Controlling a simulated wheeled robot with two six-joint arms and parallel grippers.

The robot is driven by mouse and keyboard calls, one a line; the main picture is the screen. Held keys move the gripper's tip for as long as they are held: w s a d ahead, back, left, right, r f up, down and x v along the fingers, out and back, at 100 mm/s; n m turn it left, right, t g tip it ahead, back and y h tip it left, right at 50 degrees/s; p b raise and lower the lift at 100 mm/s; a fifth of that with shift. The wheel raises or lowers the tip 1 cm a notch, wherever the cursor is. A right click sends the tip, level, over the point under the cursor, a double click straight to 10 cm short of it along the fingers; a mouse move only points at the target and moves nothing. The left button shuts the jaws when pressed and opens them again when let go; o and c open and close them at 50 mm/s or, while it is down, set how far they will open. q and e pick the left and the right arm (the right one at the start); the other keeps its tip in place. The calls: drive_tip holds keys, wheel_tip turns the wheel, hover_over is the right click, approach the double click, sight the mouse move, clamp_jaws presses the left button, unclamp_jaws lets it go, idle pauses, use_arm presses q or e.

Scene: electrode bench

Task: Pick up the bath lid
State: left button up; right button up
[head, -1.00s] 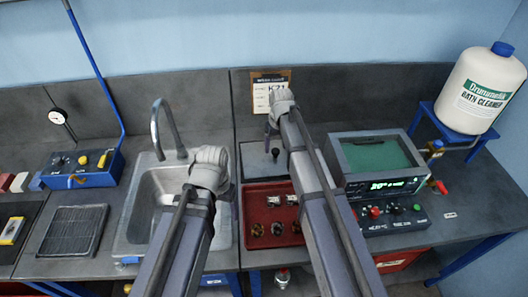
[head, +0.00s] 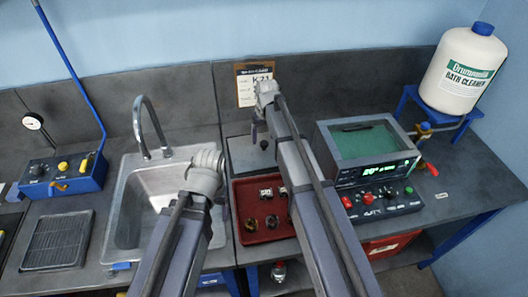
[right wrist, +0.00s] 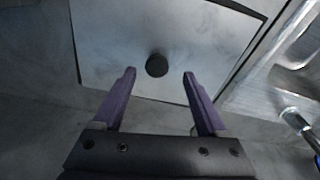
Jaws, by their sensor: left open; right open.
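The bath lid (head: 240,155) is a flat grey plate with a dark round knob (head: 264,144). It lies on the bench behind the red tray. In the right wrist view the lid (right wrist: 205,45) fills the upper middle, with its knob (right wrist: 157,65) just beyond and between the fingertips. My right gripper (right wrist: 159,73) is open and empty above the lid; its fingers also show in the head view (head: 258,130). My left gripper (head: 206,168) is over the sink's right side; its wrist mostly hides its jaws, and nothing shows held there.
A bath (head: 372,137) with green liquid and a lit display stands right of the lid. The red tray (head: 243,217) holds several small parts. A sink (head: 125,205) with a tap (head: 150,125) is left; a cleaner bottle (head: 462,70) stands far right.

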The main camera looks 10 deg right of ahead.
sight(264, 143)
use_arm(q)
wheel_tip(264, 143, down, 5)
drive_tip(key=b, duration=0.4)
use_arm(e)
drive_tip(key=f, duration=0.5)
drive_tip(key=shift+w+d, duration=0.15)
drive_tip(key=shift+w, duration=0.25)
use_arm(q)
drive_tip(key=shift+r, duration=0.1)
use_arm(e)
drive_tip(key=shift+r, duration=0.1)
clamp_jaws()
